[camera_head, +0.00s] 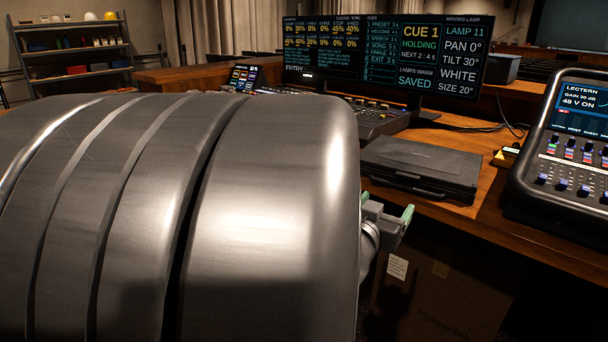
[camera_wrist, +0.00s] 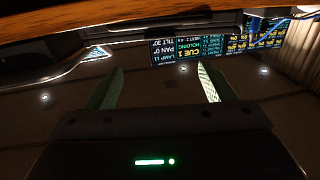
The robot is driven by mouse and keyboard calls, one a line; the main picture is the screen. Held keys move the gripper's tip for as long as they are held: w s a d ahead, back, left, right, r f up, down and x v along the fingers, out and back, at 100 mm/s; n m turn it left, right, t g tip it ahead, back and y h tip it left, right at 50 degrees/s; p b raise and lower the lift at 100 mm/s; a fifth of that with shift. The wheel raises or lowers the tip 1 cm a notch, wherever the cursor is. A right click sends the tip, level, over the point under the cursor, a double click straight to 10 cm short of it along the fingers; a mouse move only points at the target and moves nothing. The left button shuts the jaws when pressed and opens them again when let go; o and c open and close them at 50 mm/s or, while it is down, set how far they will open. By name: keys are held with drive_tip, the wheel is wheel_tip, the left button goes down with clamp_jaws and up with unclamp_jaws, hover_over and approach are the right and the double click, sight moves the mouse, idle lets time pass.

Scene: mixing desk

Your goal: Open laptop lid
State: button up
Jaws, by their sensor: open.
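The laptop (camera_head: 422,164) is a dark, flat case with its lid shut. It lies on the wooden desk near the front edge, and a handle shows along its front side in the head view. My gripper (camera_head: 388,208) is open and empty, with green-tipped fingers, apart from the laptop and in front of the desk edge below it. My large metal arm link hides much of the left of the head view. In the wrist view, my gripper (camera_wrist: 158,85) shows its two fingers spread apart with nothing between them.
An audio mixer (camera_head: 572,150) stands on the desk (camera_head: 462,126) to the right of the laptop. A lighting console (camera_head: 372,118) and monitors (camera_head: 385,55) stand behind it. A cardboard box (camera_head: 440,295) is under the desk. The wooden edge also shows atop the wrist view (camera_wrist: 100,14).

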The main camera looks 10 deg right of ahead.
sight(406, 177)
drive_tip(key=b+x, duration=0.3)
drive_tip(key=x, duration=1)
drive_tip(key=shift+w+d+b, duration=0.15)
drive_tip(key=shift+w+b, duration=0.1)
drive_tip(key=shift+b, duration=0.05)
drive_tip(key=shift+r, duration=0.1)
drive_tip(key=c, duration=1.4)
